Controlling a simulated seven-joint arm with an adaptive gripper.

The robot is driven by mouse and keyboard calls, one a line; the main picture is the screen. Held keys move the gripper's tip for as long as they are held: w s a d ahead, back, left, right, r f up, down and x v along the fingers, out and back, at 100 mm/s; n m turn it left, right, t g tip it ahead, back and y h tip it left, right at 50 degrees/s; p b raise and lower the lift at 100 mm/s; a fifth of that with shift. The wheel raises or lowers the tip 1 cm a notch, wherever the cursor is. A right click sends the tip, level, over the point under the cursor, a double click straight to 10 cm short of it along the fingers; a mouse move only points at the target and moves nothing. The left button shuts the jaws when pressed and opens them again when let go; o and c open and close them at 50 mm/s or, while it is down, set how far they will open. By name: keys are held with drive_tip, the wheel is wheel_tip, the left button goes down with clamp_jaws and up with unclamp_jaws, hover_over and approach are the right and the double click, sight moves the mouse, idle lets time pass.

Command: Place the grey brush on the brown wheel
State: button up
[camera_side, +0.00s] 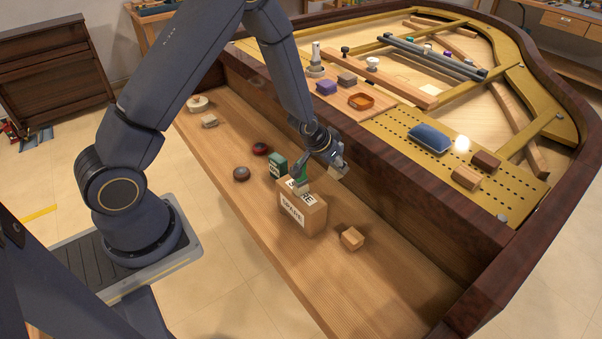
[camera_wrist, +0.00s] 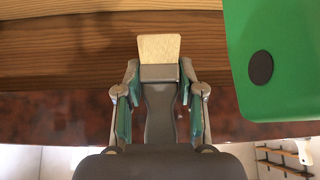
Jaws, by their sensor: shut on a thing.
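My gripper (camera_wrist: 160,98) is shut on the grey brush (camera_wrist: 160,115), with a green-padded finger on each side of its grey handle. The brush's pale bristle block points away from the gripper. In the side view my gripper (camera_side: 303,172) is low over the wooden shelf, by the tan SPARE box; the brush is small and partly hidden there, and I cannot tell whether it touches the box. A brownish round piece (camera_side: 241,173), probably the brown wheel, lies flat on the shelf to the left. A dark red round piece (camera_side: 261,148) lies just behind it.
The SPARE box (camera_side: 291,220) and a dark green box (camera_side: 277,166) stand close to the gripper. A small wooden block (camera_side: 352,239) lies to the right. A cream round piece (camera_side: 198,103) is at the shelf's far left. The piano's wooden wall (camera_side: 395,226) rises behind the shelf.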

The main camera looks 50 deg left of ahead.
drive_tip(key=a+r, duration=0.2)
drive_tip(key=a, duration=1.2)
drive_tip(key=n+y, duration=0.2)
drive_tip(key=n, duration=0.2)
hover_over(241, 170)
drive_tip(key=shift+g, duration=0.3)
wheel_tip(241, 170, down, 12)
drive_tip(key=shift+d+f, duration=0.15)
drive_tip(key=shift+f, duration=0.35)
drive_tip(key=shift+f, duration=0.1)
drive_tip(key=o, duration=1.2)
